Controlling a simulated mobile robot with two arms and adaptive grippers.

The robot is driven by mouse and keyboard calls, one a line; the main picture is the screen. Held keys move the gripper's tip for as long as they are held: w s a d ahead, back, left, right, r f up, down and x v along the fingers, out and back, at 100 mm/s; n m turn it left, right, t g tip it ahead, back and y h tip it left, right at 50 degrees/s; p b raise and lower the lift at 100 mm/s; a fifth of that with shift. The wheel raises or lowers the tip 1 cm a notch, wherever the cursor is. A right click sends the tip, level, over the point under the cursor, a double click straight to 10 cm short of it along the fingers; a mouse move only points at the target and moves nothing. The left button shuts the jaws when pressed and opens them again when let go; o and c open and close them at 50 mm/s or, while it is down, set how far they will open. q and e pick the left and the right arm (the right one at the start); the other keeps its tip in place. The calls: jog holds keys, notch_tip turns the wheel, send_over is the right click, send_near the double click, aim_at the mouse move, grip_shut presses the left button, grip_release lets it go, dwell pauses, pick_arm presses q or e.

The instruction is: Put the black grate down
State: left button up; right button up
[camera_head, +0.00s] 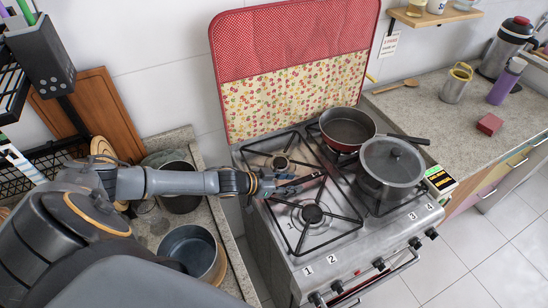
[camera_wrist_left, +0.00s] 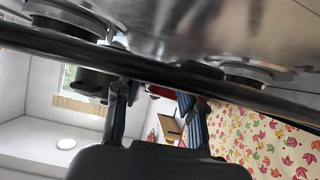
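The black grate (camera_head: 331,236) lies over the two left burners of the stove, looking roughly level; whether every foot touches the stove top cannot be told. My left gripper (camera_head: 312,181) is low over the middle of this grate. In the left wrist view a dark bar (camera_wrist_left: 215,82), apparently of the grate, crosses close in front of the gripper. The two fingers (camera_wrist_left: 155,115) show apart below it, with a gap between them. Their tips are partly hidden by the bar, and contact with it is unclear. My right gripper is not in view.
A frying pan (camera_head: 347,126) and a lidded pot (camera_head: 390,166) stand on the stove's right side. A red and floral stove cover (camera_head: 294,62) stands upright behind. A pot (camera_head: 187,250) is at the sink side on the left. The counter (camera_head: 425,105) at right has free room.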

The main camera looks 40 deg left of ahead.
pick_arm(q)
jog(key=p+v, duration=0.5)
jog(key=v, duration=0.3)
jog(key=shift+s+a+r+p, duration=0.1)
jog(key=shift+s+r+p, duration=0.1)
jog(key=shift+r+p, duration=0.15)
jog(key=shift+s+a+r+p, duration=0.2)
jog(key=shift+s+a+p, duration=0.2)
jog(key=shift+s, duration=0.15)
jog(key=shift+d+f, duration=0.1)
jog(key=shift+d, duration=0.05)
